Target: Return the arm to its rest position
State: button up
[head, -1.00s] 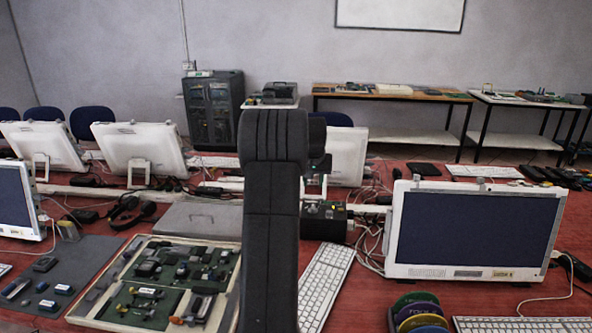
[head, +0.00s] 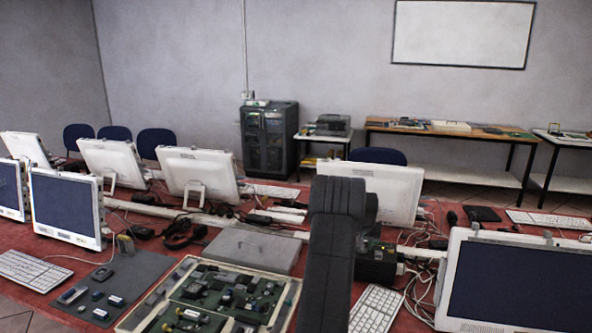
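My arm shows as a dark grey, upright link in the lower middle of the head view, bent over at its top. It stands in front of the red table (head: 90,238) and hides part of the electronics board and the black box behind it. My gripper is not visible, so its fingers and anything in them cannot be seen.
White monitors (head: 505,280) stand along the table, with loose cables (head: 420,290) and keyboards (head: 375,308) among them. A framed board of electronic parts (head: 165,311) and a grey mat (head: 140,270) lie at front left. A grey flat case (head: 255,249) lies behind the board.

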jog(key=shift+r, duration=0.15)
jog(key=b+v, duration=0.1)
jog(key=v, duration=1.2)
jog(key=p+x, duration=0.1)
jog(key=x, duration=1.1)
jog(key=shift+f, duration=0.4)
jog(key=shift+w+f, duration=0.2)
jog(key=shift+m, duration=0.4)
jog(key=shift+a+m+g+h, duration=0.15)
jog(key=shift+m+h, duration=0.2)
jog(key=shift+m, duration=0.5)
jog(key=shift+m+g+h, duration=0.15)
jog(key=shift+m+h, duration=0.2)
jog(key=shift+m, duration=0.5)
jog(key=m, duration=0.1)
jog(key=m+g+h+p, duration=0.1)
jog(key=m, duration=0.1)
jog(key=shift+w+a+r+m, duration=0.1)
jog(key=shift+w+a+m, duration=0.05)
jog(key=shift+m, duration=0.15)
jog(key=b+v, duration=0.1)
jog(key=v, duration=1.2)
jog(key=shift+b, duration=0.3)
